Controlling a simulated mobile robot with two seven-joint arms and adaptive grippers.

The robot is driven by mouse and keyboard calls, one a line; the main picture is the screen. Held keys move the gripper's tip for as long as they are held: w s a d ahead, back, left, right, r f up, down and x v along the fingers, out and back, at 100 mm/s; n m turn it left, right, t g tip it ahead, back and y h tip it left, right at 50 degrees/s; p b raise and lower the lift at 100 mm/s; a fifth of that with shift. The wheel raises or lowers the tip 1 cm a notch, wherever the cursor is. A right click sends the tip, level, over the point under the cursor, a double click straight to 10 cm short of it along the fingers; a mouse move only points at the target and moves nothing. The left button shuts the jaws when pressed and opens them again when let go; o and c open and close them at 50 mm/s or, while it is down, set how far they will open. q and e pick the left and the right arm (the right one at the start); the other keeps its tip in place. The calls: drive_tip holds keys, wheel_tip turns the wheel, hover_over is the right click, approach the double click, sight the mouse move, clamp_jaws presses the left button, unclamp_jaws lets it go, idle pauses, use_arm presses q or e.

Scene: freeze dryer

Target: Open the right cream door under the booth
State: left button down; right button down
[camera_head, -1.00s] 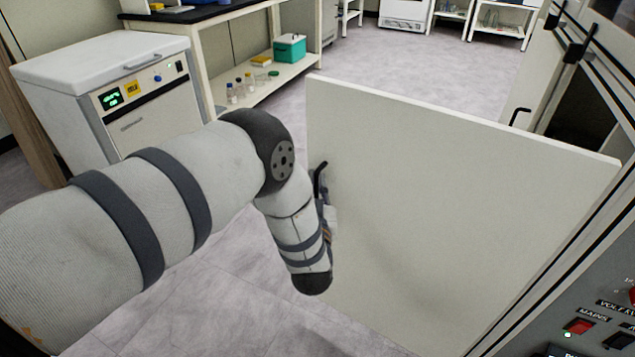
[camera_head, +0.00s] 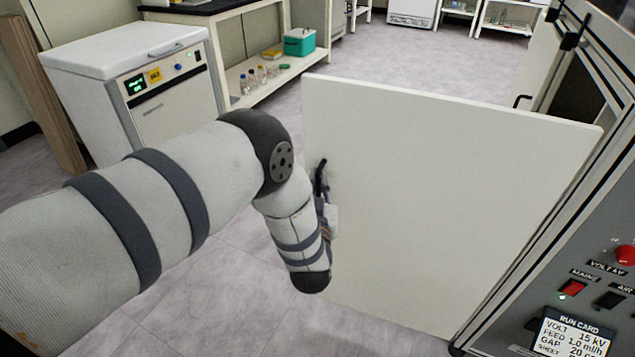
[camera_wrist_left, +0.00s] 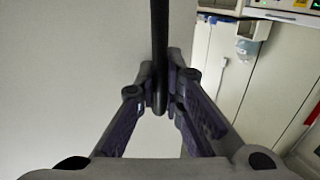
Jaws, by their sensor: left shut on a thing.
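The cream door (camera_head: 440,210) under the booth stands swung well out, its flat panel facing me and its right edge by the booth frame. Its black bar handle (camera_head: 320,175) is near the door's left edge. My left gripper (camera_head: 325,208) is at that handle, mostly hidden behind my own forearm. In the left wrist view, the two fingers (camera_wrist_left: 163,92) are closed around the lower part of the black handle (camera_wrist_left: 159,40), with the door panel (camera_wrist_left: 70,70) behind it. My right gripper is not in view.
The booth's control panel (camera_head: 610,265) with red switches and a run card is at lower right. Another black handle (camera_head: 521,100) shows beyond the door. A white chest unit (camera_head: 135,85) and a shelf bench (camera_head: 262,88) stand at left. The floor (camera_head: 230,290) between is clear.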

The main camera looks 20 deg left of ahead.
use_arm(q)
drive_tip(key=c, duration=2)
unclamp_jaws()
drive_tip(key=shift+d, duration=0.1)
drive_tip(key=shift+o, duration=0.2)
drive_tip(key=v, duration=1.2)
